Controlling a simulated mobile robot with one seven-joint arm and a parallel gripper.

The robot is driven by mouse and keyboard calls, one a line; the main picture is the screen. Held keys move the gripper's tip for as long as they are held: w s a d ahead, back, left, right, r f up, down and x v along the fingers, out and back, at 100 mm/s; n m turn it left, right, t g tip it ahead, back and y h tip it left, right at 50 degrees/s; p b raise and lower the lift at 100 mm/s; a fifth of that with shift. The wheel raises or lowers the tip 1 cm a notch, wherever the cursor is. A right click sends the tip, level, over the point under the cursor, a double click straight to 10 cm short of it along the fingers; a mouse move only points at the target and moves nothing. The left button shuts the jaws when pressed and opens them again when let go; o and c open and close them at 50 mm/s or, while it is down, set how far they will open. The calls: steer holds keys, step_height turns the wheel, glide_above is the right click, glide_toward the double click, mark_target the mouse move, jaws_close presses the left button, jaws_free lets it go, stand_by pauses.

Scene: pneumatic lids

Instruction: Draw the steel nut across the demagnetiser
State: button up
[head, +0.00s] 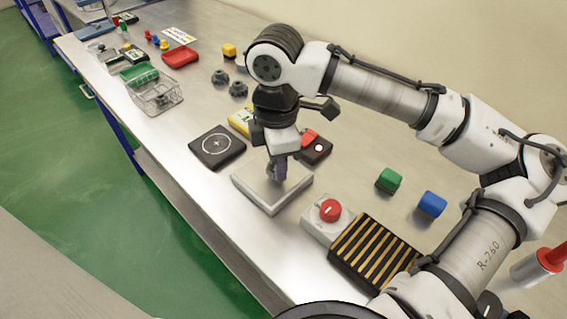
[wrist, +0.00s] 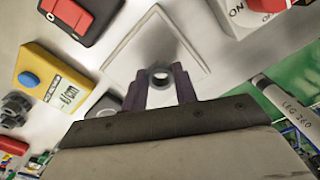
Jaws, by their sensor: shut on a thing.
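My gripper (head: 278,172) points down over a pale grey square plate (head: 297,191). In the wrist view my gripper (wrist: 160,80) is shut on a small grey steel nut (wrist: 160,76), held between dark purple fingers, its hole visible. The plate (wrist: 135,45) lies below the nut. I cannot tell whether the nut touches it. The fingers mostly hide the nut in the head view. No readable label names the demagnetiser; a white box with a red knob (head: 328,211) stands right of the plate, and a black block with gold stripes (head: 372,252) lies beyond it.
A black pad with a white circle (head: 217,147) lies left of the plate. A yellow meter with a blue button (wrist: 40,76) and a black box with a red switch (wrist: 80,14) are close by. Green (head: 389,180) and blue (head: 432,205) blocks stand to the right.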

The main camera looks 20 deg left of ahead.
steer(key=shift+w+a+b, duration=0.35)
steer(key=shift+w+a, duration=0.15)
steer(key=shift+a, duration=0.9)
steer(key=shift+w+a+b, duration=0.35)
steer(key=shift+w+a, duration=0.1)
steer(key=shift+a, duration=0.95)
steer(key=shift+w+a+b, duration=0.35)
steer(key=shift+w+a, duration=0.15)
steer(key=shift+a, duration=0.9)
steer(key=shift+w+a+r+p, duration=0.15)
steer(key=shift+a+r+p, duration=0.2)
steer(key=shift+r+p, duration=0.3)
steer(key=shift+w+a+r+p, duration=0.1)
steer(key=shift+a+r+p, duration=0.2)
steer(key=shift+r+p, duration=2)
steer(key=shift+p, duration=0.45)
steer(key=shift+r, duration=0.1)
